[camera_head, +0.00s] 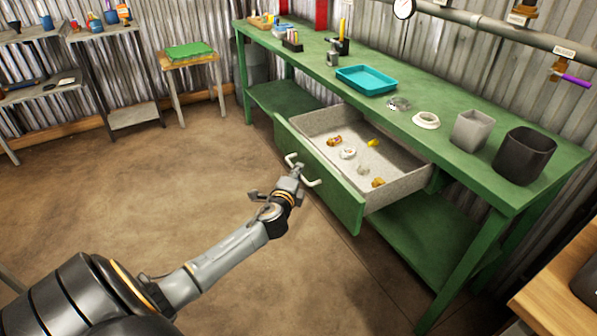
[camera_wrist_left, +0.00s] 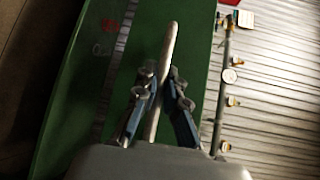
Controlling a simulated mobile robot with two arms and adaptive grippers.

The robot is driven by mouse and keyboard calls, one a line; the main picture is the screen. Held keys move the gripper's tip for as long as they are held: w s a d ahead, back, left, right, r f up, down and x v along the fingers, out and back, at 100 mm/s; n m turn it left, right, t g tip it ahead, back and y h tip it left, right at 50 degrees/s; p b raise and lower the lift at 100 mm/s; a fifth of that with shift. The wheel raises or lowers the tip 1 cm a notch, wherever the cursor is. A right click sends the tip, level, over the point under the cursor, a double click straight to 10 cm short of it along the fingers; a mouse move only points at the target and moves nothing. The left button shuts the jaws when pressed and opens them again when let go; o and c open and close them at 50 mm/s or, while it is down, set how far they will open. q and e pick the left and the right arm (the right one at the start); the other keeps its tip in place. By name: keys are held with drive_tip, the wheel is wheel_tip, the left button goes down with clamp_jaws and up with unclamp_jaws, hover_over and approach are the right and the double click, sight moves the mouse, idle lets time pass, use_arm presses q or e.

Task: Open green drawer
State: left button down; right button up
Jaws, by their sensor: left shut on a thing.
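The green drawer (camera_head: 340,190) under the green workbench (camera_head: 455,130) stands pulled well out. Its grey inside shows several small brass-coloured and white parts. A pale bar handle (camera_head: 311,182) sits on its front. My left gripper (camera_head: 297,171) is at the handle, shut on it. In the left wrist view the handle (camera_wrist_left: 168,60) runs between the two fingers (camera_wrist_left: 158,92), with the green drawer front (camera_wrist_left: 115,80) behind it. My right gripper is not in view.
On the bench top are a teal tray (camera_head: 366,80), a grey bin (camera_head: 469,130) and a black bin (camera_head: 525,156). A small table with a green cloth (camera_head: 188,50) and shelves stand at the far left. The floor (camera_head: 150,180) before the drawer is clear.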

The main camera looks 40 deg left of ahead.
use_arm(q)
drive_tip(key=c, duration=1.4)
unclamp_jaws()
drive_tip(key=shift+s, duration=0.2)
drive_tip(key=v, duration=1.1)
drive_tip(key=shift+s+d, duration=0.15)
drive_tip(key=shift+s, duration=0.1)
